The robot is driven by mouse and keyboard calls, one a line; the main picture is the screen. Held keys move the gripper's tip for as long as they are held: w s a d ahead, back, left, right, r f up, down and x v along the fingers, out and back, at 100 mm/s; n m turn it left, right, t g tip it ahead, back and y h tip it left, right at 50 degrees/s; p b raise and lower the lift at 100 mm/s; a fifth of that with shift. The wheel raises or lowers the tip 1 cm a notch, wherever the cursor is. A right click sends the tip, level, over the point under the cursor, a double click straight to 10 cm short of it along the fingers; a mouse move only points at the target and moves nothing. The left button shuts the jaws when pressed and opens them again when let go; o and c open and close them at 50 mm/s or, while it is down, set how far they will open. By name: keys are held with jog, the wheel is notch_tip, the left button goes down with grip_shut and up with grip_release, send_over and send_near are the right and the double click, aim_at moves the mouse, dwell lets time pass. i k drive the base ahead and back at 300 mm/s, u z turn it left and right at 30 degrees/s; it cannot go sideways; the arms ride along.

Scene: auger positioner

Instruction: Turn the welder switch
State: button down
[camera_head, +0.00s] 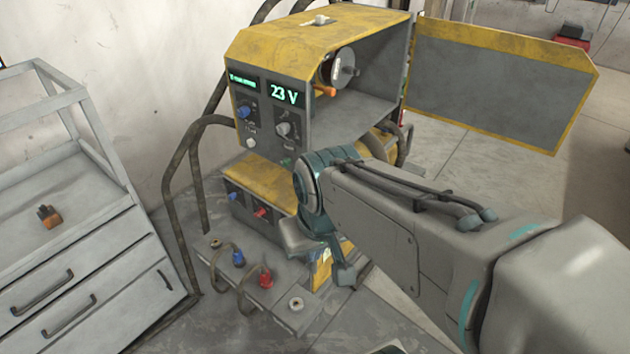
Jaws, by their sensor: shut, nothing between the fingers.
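The welder (318,42) is a yellow and grey machine standing near the wall, its display lit with "23 V". Its front panel carries a blue knob (243,112), a grey knob (283,129) and a small white knob (250,143). A pale fitting (318,20) sits on its top. I cannot tell which of these is the welder switch. My arm reaches in from the lower right, in front of the welder's lower part. My gripper (321,258) shows only partly, below the wrist; it is shut and empty, apart from the upper panel knobs.
The welder's yellow-edged side door (500,85) stands open to the right. A lower unit (255,185) has cables with blue (238,258) and red (265,277) plugs. A grey drawer cabinet (85,270) with an orange item (49,216) stands at left. Dark hoses run along the wall.

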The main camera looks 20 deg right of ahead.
aim_at(260, 213)
jog(key=u, duration=0.55)
jog(key=i, duration=1)
jog(key=z, duration=0.2)
